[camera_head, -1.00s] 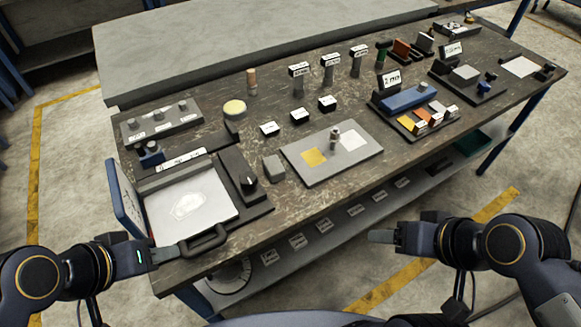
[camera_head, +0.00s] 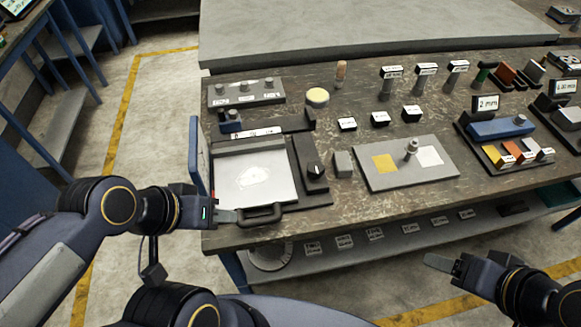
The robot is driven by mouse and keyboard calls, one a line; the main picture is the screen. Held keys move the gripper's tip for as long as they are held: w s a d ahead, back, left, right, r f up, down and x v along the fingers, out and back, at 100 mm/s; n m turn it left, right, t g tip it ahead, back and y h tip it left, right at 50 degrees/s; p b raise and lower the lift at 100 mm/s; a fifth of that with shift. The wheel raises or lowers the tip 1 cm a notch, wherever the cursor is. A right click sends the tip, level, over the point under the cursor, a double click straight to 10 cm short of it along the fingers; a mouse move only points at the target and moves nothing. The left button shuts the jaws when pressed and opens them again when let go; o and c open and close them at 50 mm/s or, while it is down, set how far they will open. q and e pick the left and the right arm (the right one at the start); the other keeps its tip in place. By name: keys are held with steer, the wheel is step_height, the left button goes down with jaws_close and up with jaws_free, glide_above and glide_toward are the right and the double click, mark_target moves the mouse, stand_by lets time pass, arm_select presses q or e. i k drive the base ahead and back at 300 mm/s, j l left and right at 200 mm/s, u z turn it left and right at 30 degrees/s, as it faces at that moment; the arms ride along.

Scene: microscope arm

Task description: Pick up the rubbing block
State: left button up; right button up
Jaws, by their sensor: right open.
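A small grey block (camera_head: 343,164) stands upright on the bench between the black knob unit and the grey plate. It may be the rubbing block, but no label shows to confirm it. My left gripper (camera_head: 226,215) is at the bench's front edge, beside the black handle (camera_head: 262,215) of the white-topped tray unit. Its fingers overlap in this view, so I cannot tell whether they are open or whether they touch the handle. My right gripper (camera_head: 440,263) is open and empty, in front of the bench and away from the grey block.
A grey plate (camera_head: 440,178) with yellow and white patches and a small post lies right of the block. A black knob (camera_head: 315,171) is close on its left. A blue block (camera_head: 500,128) sits in a tray on the right.

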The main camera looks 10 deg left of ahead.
mark_target(343, 167)
steer(key=k+j+u, duration=0.1)
steer(key=j+u, duration=0.6)
steer(key=k+l, duration=0.05)
steer(key=l, duration=0.05)
